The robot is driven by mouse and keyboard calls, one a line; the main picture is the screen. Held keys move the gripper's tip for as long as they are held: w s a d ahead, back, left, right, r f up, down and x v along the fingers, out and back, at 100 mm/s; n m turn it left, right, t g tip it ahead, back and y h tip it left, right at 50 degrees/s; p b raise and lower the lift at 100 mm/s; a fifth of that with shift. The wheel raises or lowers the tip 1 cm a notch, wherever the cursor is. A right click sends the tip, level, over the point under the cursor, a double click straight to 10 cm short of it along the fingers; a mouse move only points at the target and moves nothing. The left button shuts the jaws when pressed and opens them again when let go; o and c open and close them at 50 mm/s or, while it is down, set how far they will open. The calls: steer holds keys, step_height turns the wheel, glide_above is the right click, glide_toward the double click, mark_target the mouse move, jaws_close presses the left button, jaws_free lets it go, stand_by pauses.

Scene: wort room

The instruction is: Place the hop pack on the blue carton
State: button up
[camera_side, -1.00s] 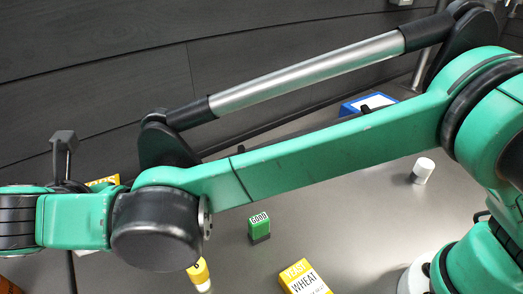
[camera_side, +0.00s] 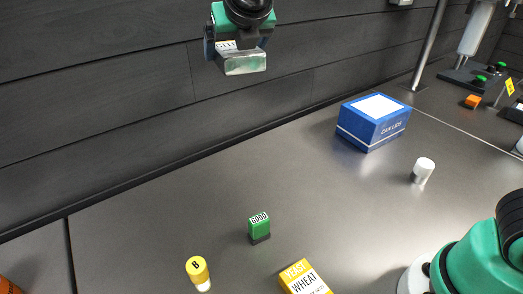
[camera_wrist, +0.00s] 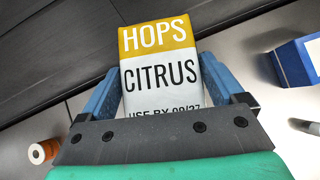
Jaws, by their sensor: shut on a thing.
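The hop pack (camera_wrist: 160,65) is white with a yellow top band reading HOPS and CITRUS. In the wrist view it stands between the two blue fingers of my gripper (camera_wrist: 163,90), which is shut on it. In the side view my gripper (camera_side: 236,48) is at the top centre, high above the table, with the silvery underside of the hop pack (camera_side: 245,66) showing below it. The blue carton (camera_side: 375,123), with a white panel on top, sits on the table to the right of and below my gripper. Part of the blue carton also shows at the wrist view's right edge (camera_wrist: 302,60).
A white cylinder (camera_side: 422,171) stands in front of the blue carton. A green block (camera_side: 259,227), a yellow-capped vial (camera_side: 197,269) and a yeast box (camera_side: 304,279) stand nearer the front. A pole (camera_side: 430,45) rises behind the carton. The table left of the carton is clear.

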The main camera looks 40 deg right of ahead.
steer(key=s+d+r+m+h, duration=0.1)
steer(key=d+m, duration=0.1)
steer(key=d, duration=0.7)
steer(key=m+g+h, duration=0.6)
steer(key=m+g, duration=0.3)
steer(key=m, duration=0.4)
glide_above(384, 103)
steer(key=a, duration=0.3)
step_height(384, 103, down, 14)
steer(key=shift+r, duration=0.25)
steer(key=shift+f, duration=2.2)
steer(key=shift+f, duration=0.15)
steer(key=o, duration=1)
steer(key=shift+o, duration=0.2)
